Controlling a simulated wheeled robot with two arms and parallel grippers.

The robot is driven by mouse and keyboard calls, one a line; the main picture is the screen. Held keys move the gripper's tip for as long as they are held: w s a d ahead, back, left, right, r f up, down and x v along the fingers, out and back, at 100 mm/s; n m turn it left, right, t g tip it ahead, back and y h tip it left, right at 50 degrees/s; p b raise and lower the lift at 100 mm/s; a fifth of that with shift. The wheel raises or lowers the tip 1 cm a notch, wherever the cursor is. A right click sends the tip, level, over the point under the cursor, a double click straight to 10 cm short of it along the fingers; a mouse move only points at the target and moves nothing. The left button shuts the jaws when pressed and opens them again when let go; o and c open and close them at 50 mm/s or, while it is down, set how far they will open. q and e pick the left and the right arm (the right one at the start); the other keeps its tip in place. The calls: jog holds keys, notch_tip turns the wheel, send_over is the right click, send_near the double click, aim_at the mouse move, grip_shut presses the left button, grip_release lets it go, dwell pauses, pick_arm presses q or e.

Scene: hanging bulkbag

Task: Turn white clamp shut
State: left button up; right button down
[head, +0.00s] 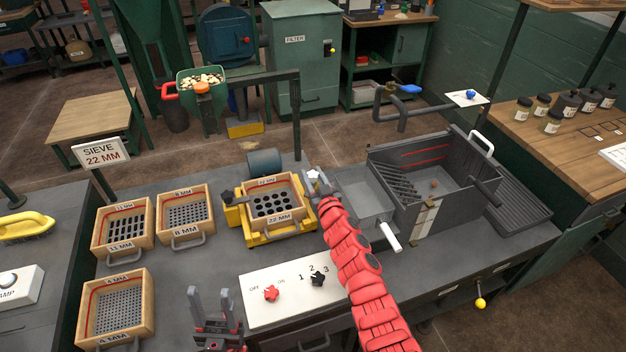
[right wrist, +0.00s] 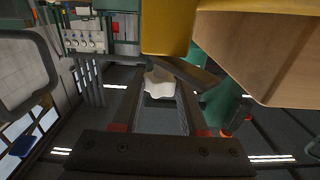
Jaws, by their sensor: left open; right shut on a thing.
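The white clamp (head: 313,175) is a small star-shaped knob at the right side of the yellow sieve shaker (head: 251,237). My right arm reaches up to it, and the arm's end hides part of the shaker's right side. In the right wrist view the white clamp (right wrist: 160,84) sits between the fingertips of my right gripper (right wrist: 162,98), which is shut on it. A 22 MM sieve (head: 290,222) with large round holes sits in the shaker. A dark clamp knob (head: 227,198) is at the shaker's left. My left gripper (head: 216,308) is open and empty low in the head view.
Wooden sieves marked 11 MM (head: 124,255), 8 MM (head: 186,240) and another (head: 115,335) lie left on the bench. A white panel (head: 262,310) with red and black knobs is in front of the shaker. A grey bin (head: 437,185) stands right.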

jog(key=shift+f+m+t+h+b, duration=0.2)
jog(key=shift+m+h+b, duration=0.35)
jog(key=shift+b, duration=0.75)
jog(key=shift+f+m+t+h+b, duration=0.1)
jog(key=shift+m+t+h+b, duration=0.15)
jog(key=shift+h+b, duration=0.75)
jog(key=shift+r+b, duration=0.25)
jog(key=shift+b, duration=0.4)
jog(key=shift+r, duration=0.1)
jog(key=shift+c, duration=2.2)
grip_release()
jog(key=shift+s, duration=0.1)
